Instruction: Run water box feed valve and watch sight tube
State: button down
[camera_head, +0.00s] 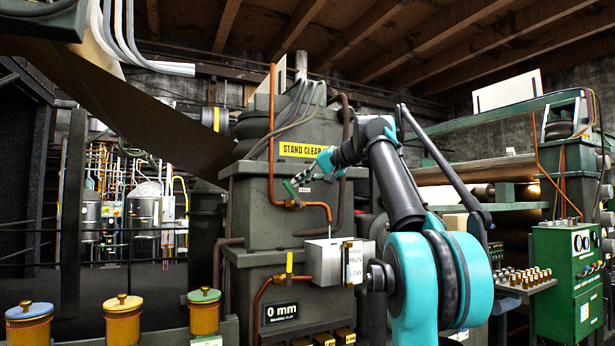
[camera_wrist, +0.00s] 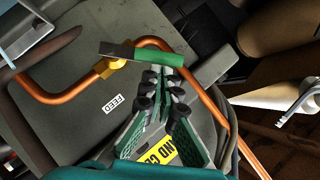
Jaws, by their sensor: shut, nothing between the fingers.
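The feed valve has a brass body (camera_wrist: 112,67) on a copper pipe, and a lever with a green grip (camera_wrist: 158,57); in the head view the green lever (camera_head: 290,189) slants up and left. A FEED label (camera_wrist: 113,104) sits beside it. My gripper (camera_head: 304,178) is shut and empty close to the lever. In the wrist view its fingertips (camera_wrist: 158,76) lie just below the green grip; I cannot tell if they touch. The pale water box (camera_head: 322,262) hangs below a copper spout. The sight tube (camera_head: 347,264) is on its right, marked HIGH, RUN, LOW; its water level is unreadable.
A yellow-handled valve (camera_head: 289,263) is left of the water box. A "0 mm" sign (camera_head: 283,312) is below. Lidded pots (camera_head: 123,318) stand at front left. A green control cabinet (camera_head: 567,270) is at right. Copper pipes run close around my gripper.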

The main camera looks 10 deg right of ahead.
jog(key=shift+a+f, duration=0.15)
jog(key=shift+s+a+f+n+h, duration=0.1)
jog(key=shift+a+f+n+h, duration=0.25)
jog(key=shift+a, duration=0.2)
dwell(0.3)
